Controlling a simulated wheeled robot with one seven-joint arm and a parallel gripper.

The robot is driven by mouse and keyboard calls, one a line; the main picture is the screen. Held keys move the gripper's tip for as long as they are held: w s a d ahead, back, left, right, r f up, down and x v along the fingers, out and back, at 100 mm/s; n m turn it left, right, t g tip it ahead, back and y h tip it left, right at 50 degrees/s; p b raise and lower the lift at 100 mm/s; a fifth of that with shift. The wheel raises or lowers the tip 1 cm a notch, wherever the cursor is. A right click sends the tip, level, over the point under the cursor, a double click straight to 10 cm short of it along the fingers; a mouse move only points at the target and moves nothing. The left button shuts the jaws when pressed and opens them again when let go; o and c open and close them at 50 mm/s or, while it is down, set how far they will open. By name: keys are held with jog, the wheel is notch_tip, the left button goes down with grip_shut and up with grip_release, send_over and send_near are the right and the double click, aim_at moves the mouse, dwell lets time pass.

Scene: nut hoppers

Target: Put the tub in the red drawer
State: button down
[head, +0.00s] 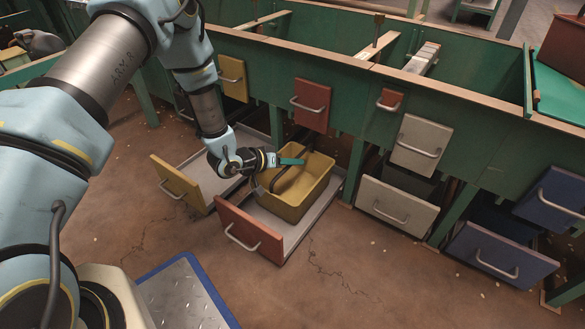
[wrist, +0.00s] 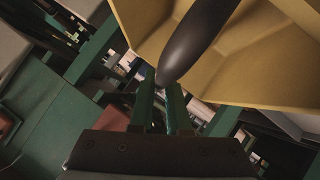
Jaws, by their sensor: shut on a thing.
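The yellow tub (head: 288,206) is upright within the outline of the pulled-out red drawer (head: 248,230). I cannot tell whether its base touches the drawer floor. The tub also fills the upper right of the wrist view (wrist: 265,55). My gripper (head: 288,161) is over the tub. In the wrist view its green fingertips (wrist: 162,92) are shut on the tub's dark handle (wrist: 197,38). The tub hides much of the drawer's floor.
A yellow-fronted drawer (head: 180,183) stands pulled out to the left. To the right are a cream drawer (head: 396,206) and a blue drawer (head: 500,255). The green hopper bench (head: 340,75) runs behind. The brown floor in front is mostly clear.

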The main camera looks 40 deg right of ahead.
jog(key=shift+f, duration=0.4)
jog(key=c, duration=0.9)
grip_release()
jog(key=shift+a, duration=0.1)
